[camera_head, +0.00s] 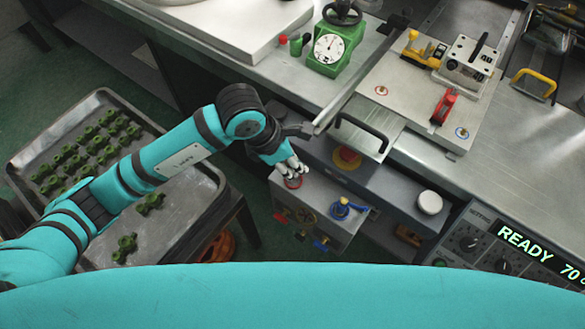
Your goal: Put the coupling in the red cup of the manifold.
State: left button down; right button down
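The manifold (325,222) is a grey metal block below the bench, with a red-rimmed cup (293,183) at the left of its top and a blue fitting (341,208) at the right. My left gripper (292,170) points down just above the red cup and partly covers it. The fingers are small here, and I cannot tell whether they are open or hold anything. I cannot single out a coupling near the gripper. Several dark green branched parts (104,138) lie in the metal tray (200,213) at left. My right gripper is not in view.
A green gauge unit (333,48) and a plate with a mould block (469,62) and clamps stand on the steel bench (500,150). A handled metal plate (366,133) and a yellow-red button (347,157) are close behind the manifold. A control panel (500,245) is at right.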

pick_arm(q)
notch_tip(320, 180, down, 4)
jog(key=shift+r+b, duration=0.2)
jog(key=shift+b, duration=0.7)
jog(key=shift+r, duration=0.1)
jog(key=c, duration=1.1)
grip_release()
jog(key=shift+r, duration=0.15)
jog(key=v, duration=1.1)
jog(key=shift+s+a+r, duration=0.1)
jog(key=shift+a+r, duration=0.2)
